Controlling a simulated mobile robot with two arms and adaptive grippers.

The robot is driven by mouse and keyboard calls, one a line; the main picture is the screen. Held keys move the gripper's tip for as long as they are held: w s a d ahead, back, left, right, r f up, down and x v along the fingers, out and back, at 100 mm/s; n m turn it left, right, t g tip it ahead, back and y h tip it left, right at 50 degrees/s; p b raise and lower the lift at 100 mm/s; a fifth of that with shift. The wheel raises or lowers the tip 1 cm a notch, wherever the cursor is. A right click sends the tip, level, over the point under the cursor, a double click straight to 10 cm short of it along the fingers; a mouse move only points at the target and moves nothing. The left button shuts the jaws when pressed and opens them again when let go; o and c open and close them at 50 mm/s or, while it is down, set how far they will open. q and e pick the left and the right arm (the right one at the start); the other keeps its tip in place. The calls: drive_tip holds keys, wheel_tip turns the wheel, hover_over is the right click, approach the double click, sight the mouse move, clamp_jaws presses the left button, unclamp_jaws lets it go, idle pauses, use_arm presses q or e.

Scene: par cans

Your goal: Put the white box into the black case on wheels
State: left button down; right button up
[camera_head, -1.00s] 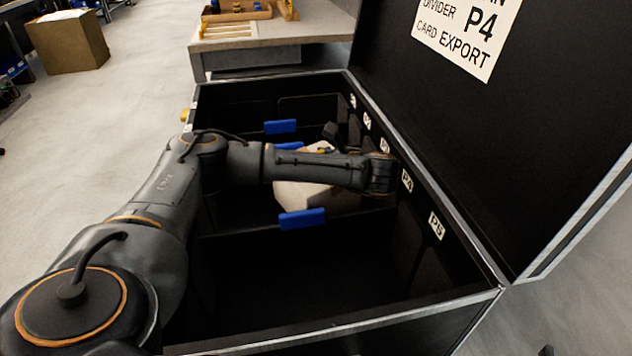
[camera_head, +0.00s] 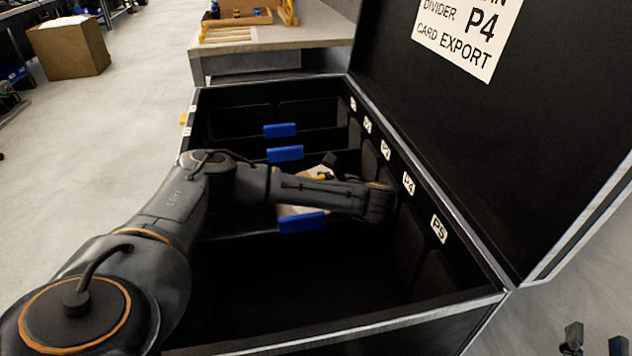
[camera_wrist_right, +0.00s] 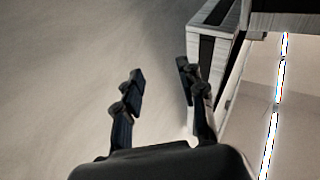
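The black case (camera_head: 330,348) stands open in the head view, with its lid raised at the right. The white box (camera_head: 298,210) shows in pieces inside the case outline, between the second and third blue divider tabs. My left forearm crosses in front of it and hides much of it. Whether the box rests on the case floor cannot be seen. My left gripper is mostly hidden behind the arm; a dark part with a yellow bit shows beside the box. My right gripper (camera_head: 595,343) is outside the case, at the bottom right. In the right wrist view its fingers (camera_wrist_right: 160,100) are apart and empty.
Blue tabs (camera_head: 302,222) top the dividers, and labels up to P5 (camera_head: 438,229) line the case's right inner wall. The near compartment is empty. A lid sign (camera_head: 465,35) reads P4. A table (camera_head: 270,40) stands behind, a cardboard box (camera_head: 70,48) at the left.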

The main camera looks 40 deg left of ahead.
use_arm(q)
drive_tip(key=c, duration=0.8)
unclamp_jaws()
drive_tip(key=shift+o, duration=0.2)
use_arm(e)
drive_tip(key=shift+r, duration=0.25)
